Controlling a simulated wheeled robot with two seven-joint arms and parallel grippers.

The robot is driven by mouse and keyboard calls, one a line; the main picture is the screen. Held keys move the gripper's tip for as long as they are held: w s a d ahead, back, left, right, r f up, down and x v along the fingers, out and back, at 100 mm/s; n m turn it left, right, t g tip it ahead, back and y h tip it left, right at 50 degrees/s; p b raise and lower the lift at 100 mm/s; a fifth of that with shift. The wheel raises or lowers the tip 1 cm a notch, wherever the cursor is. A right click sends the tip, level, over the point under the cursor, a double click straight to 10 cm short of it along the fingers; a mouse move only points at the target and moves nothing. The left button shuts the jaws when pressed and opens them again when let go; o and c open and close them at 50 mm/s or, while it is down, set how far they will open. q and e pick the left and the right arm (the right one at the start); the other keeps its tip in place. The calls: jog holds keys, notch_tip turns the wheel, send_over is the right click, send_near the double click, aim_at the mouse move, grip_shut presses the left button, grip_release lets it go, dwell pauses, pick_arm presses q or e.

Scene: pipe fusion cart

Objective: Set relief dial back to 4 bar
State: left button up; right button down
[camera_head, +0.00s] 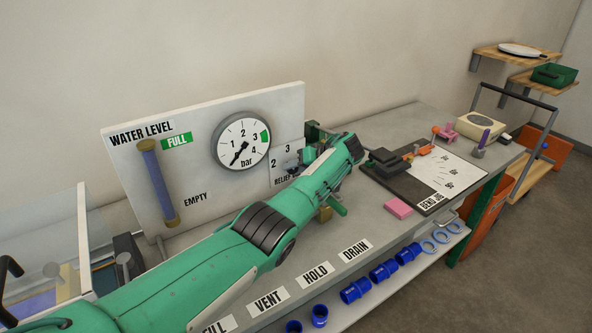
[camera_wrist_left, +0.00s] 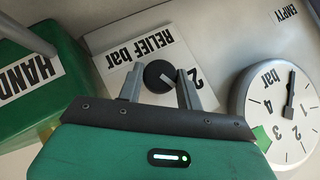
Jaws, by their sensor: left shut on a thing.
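The relief dial is a small black knob (camera_wrist_left: 158,76) with a pale pointer line, on a white plate (camera_wrist_left: 117,68) marked RELIEF bar. In the left wrist view the line points down and right, toward the side with the printed 2; other numbers are hidden. My left gripper (camera_wrist_left: 160,70) is shut on the knob, one finger on each side. In the head view the plate (camera_head: 275,179) shows 2 and 3, and my left arm covers its right part. The round pressure gauge (camera_head: 230,134) also shows in the wrist view (camera_wrist_left: 275,92); its needle points down-left in the head view.
A WATER LEVEL panel (camera_head: 125,158) with a sight tube stands behind my arm. A green block (camera_wrist_left: 25,90) marked HAND sits close to the plate. FILL, VENT, HOLD and DRAIN labels line the cart's front. A bend jig board (camera_head: 432,172) and pink block (camera_head: 398,208) lie right.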

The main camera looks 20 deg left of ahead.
pick_arm(q)
jog(key=o, duration=0.9)
jog(key=shift+o, duration=0.4)
pick_arm(e)
jog(key=shift+a, duration=0.1)
pick_arm(q)
jog(key=shift+d+r, duration=0.1)
pick_arm(e)
jog(key=shift+a, duration=0.1)
pick_arm(q)
jog(key=w+b+v, duration=0.1)
jog(key=b+v, duration=0.1)
jog(key=v, duration=0.5)
jog(key=shift+s, duration=0.5)
pick_arm(e)
jog(key=shift+w+f, duration=0.7)
jog(key=shift+w, duration=0.1)
